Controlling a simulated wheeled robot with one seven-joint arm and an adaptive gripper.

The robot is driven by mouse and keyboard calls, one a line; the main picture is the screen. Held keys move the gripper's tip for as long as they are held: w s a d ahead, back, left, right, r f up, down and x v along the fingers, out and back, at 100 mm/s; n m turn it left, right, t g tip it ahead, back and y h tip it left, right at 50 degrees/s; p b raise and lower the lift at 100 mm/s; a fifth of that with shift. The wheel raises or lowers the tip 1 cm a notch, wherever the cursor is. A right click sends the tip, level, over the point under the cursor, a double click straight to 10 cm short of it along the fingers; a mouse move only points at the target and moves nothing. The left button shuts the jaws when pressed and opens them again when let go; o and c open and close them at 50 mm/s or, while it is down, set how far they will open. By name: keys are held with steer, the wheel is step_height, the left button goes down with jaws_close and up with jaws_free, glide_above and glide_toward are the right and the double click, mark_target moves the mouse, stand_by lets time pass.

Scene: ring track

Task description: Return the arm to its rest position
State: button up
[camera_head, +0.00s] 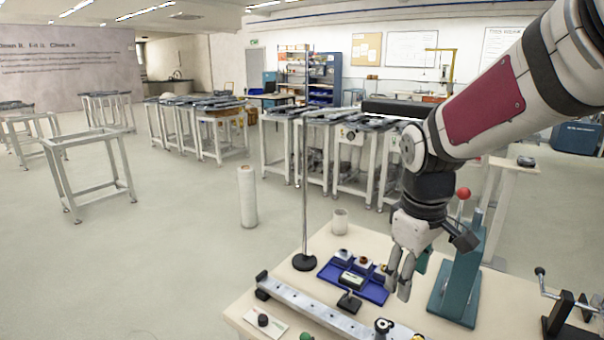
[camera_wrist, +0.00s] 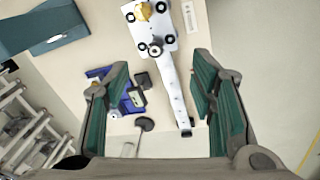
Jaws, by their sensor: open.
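My gripper (camera_head: 402,275) hangs from my arm over the work table (camera_head: 318,243), pointing down. In the wrist view my gripper (camera_wrist: 160,95) is open, its green-padded fingers wide apart with nothing between them at finger height. Below it in that view lie a blue tray (camera_wrist: 127,103) and a long metal rail (camera_wrist: 173,85). In the head view the blue tray (camera_head: 372,292) is just left of the fingers, and the rail (camera_head: 315,312) runs along the table's front. I cannot tell the exact height of the fingertips above the table.
A teal press (camera_head: 459,278) with a red knob stands close right of my gripper. A thin pole on a black base (camera_head: 304,262) and a white cup (camera_head: 340,221) stand left. A crank device (camera_head: 570,312) is at far right. Open floor (camera_head: 150,260) lies left.

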steer(key=s+r+m+t, duration=0.1)
steer(key=s+r+m, duration=0.2)
steer(key=s, duration=0.6)
steer(key=s+r+m+t, duration=0.2)
steer(key=s+r+m, duration=0.1)
steer(key=s, duration=0.6)
steer(key=shift+s+a+m+y, duration=0.15)
steer(key=shift+s+m+y, duration=0.15)
steer(key=shift+m, duration=0.3)
